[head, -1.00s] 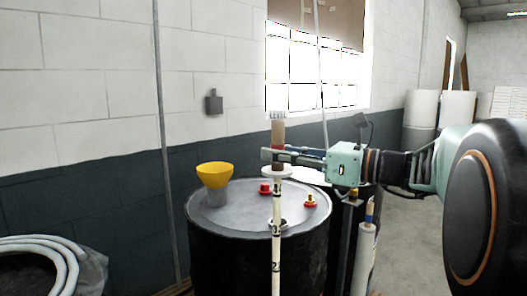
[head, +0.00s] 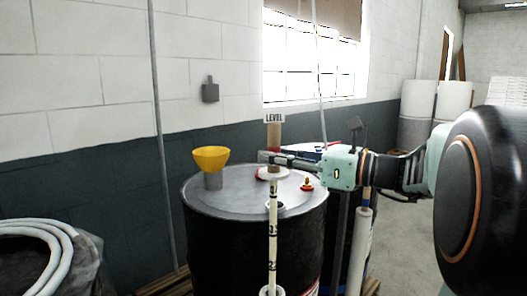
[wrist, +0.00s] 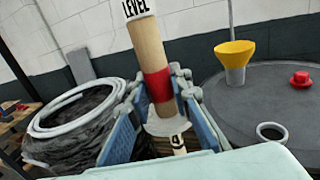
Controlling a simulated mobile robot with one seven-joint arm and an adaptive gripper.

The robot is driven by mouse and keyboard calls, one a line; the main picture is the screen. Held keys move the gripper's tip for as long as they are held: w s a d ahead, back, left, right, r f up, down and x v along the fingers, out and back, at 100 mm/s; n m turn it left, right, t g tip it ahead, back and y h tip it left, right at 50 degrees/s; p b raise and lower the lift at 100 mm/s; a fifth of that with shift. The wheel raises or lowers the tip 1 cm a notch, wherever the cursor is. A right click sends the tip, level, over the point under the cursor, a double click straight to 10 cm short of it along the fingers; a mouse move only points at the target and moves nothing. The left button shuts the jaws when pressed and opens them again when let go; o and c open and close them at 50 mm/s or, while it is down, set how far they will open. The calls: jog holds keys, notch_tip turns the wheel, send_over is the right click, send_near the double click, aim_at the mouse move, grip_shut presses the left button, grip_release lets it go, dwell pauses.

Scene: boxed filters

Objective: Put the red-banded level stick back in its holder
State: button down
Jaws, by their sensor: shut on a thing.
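The level stick has a wooden handle (head: 274,136) with a LEVEL label, a white disc below it and a numbered white rod (head: 273,235). My gripper (head: 270,160) is shut on the handle, holding the stick nearly upright in front of the black drum. In the wrist view the blue-grey fingers (wrist: 158,105) close around the handle at its red band (wrist: 159,86), just above the disc. A white ring (head: 268,291) at the bottom edge of the head view meets the rod's lower part. I cannot tell whether the rod is inside it.
The drum top (head: 235,195) carries a yellow funnel (head: 211,158), red caps and an open ringed hole (wrist: 271,132). A white tube (head: 364,225) with another stick stands right of the drum. Coiled white hose (head: 40,230) lies at left. Open floor shows at right.

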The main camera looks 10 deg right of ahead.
jog(key=shift+f+b, duration=0.5)
jog(key=shift+f, duration=0.8)
jog(key=b, duration=0.5)
send_over(273, 260)
jog(key=shift+w+f, duration=0.2)
jog(key=shift+f, duration=1.75)
jog(key=shift+w+f, duration=0.15)
jog(key=shift+f, duration=1.8)
jog(key=shift+d+f+b, duration=0.1)
jog(key=shift+f+b, duration=1.9)
jog(key=shift+f, duration=2.1)
jog(key=shift+f+b, duration=2.3)
jog(key=shift+f, duration=1.6)
